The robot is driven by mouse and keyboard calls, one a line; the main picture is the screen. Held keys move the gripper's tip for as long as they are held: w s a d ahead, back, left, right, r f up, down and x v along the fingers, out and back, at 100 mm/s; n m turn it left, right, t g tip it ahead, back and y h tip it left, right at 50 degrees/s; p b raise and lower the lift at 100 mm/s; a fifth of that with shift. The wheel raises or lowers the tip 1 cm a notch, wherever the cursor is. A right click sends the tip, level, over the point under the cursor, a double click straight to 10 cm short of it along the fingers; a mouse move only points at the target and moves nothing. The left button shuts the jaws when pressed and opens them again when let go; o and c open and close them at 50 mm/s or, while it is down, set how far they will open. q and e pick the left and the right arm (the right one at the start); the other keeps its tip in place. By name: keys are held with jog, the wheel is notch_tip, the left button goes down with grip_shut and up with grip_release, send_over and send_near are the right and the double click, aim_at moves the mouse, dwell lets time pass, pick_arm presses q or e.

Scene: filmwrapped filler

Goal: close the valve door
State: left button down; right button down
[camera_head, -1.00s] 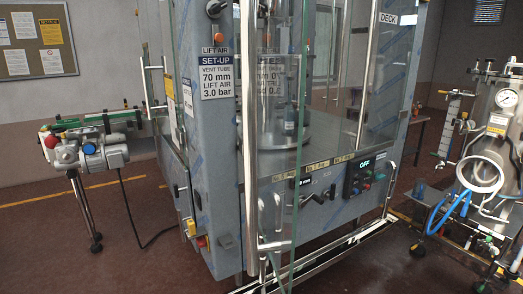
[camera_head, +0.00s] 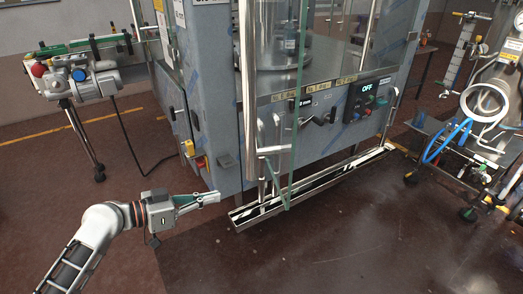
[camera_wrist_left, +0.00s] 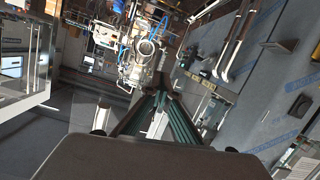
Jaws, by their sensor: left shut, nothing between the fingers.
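The grey filler cabinet (camera_head: 215,110) stands at the centre of the head view. A glass panel (camera_head: 283,112) with a green edge stands out at its front corner, beside an upright chrome bar (camera_head: 247,75). Lower panels on the left side carry black handles (camera_head: 196,119). I cannot tell for certain which panel is the valve door. My left gripper (camera_head: 215,197) is shut and empty, low in front of the cabinet's left corner, pointing right. It looks apart from the cabinet. Its fingers also show in the left wrist view (camera_wrist_left: 160,100). My right gripper is out of sight.
A chrome-framed floor rail (camera_head: 330,183) runs along the cabinet's front foot. A motor unit on a stand (camera_head: 85,80) with a trailing black cable is at left. A steel vessel with blue and white hoses (camera_head: 480,105) stands at right. The floor in front is clear.

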pick_arm(q)
notch_tip(320, 180, up, 8)
jog(key=m+g+h+b, duration=0.1)
jog(key=m+g+h, duration=0.1)
jog(key=m, duration=0.1)
jog(key=m+g+h, duration=0.2)
jog(key=m+h, duration=0.1)
send_near(275, 142)
jog(key=p+x, duration=0.3)
jog(key=x, duration=0.3)
jog(key=shift+w+a, duration=0.1)
jog(key=shift+w, duration=0.05)
jog(key=shift+w+d+f, duration=0.1)
jog(key=shift+w+d, duration=0.05)
jog(key=shift+d, duration=0.3)
jog(key=shift+d, duration=0.15)
